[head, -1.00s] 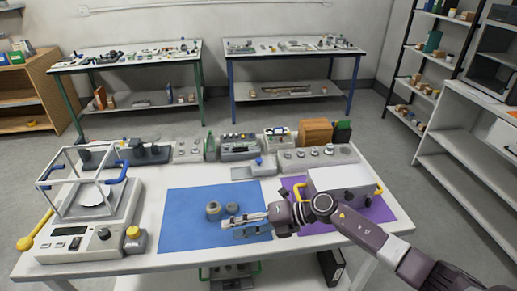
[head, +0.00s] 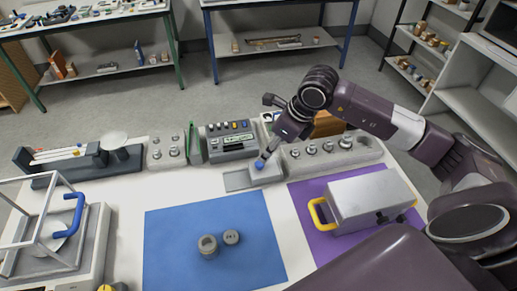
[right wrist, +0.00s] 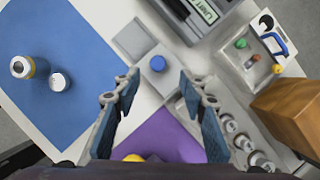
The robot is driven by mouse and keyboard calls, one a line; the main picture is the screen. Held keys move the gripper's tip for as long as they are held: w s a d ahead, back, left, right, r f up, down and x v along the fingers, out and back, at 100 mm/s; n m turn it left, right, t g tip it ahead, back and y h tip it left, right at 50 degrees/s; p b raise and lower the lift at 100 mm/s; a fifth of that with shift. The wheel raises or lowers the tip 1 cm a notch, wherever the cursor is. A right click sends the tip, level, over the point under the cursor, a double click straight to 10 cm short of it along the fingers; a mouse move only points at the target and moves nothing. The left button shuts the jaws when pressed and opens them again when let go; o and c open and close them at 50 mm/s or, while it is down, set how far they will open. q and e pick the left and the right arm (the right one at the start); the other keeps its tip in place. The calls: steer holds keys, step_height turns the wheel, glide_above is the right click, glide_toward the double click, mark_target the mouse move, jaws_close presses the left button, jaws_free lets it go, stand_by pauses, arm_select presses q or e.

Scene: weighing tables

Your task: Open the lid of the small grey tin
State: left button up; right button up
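The small grey tin (head: 268,176) stands near the back middle of the table, with a blue knob (head: 259,164) on top. A flat grey plate (head: 236,181) lies at its left side. The tin looks closed. In the right wrist view the tin (right wrist: 158,82) and its blue knob (right wrist: 157,63) lie just beyond and between the fingertips. My right gripper (head: 266,155) is over the tin; in the right wrist view the gripper (right wrist: 159,78) is open with nothing held. Whether a finger touches the knob I cannot tell. My left gripper is out of view.
A blue mat (head: 180,245) holds two small grey cylinders (head: 208,246). A silver box (head: 365,200) with yellow handles sits on a purple mat (head: 310,215). A weight block (head: 335,153), a control box (head: 230,142) and a brown box (head: 327,124) stand close around the tin.

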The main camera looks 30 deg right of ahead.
mark_target(260, 163)
steer(key=x, duration=0.2)
steer(key=p+x, duration=0.1)
steer(key=shift+s+a+f, duration=0.25)
steer(key=p+x, duration=0.1)
steer(key=x, duration=0.2)
steer(key=shift+w+f, duration=0.3)
steer(key=c, duration=0.5)
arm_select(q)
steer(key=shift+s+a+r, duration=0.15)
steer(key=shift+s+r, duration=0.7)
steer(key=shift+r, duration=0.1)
arm_select(e)
jaws_close()
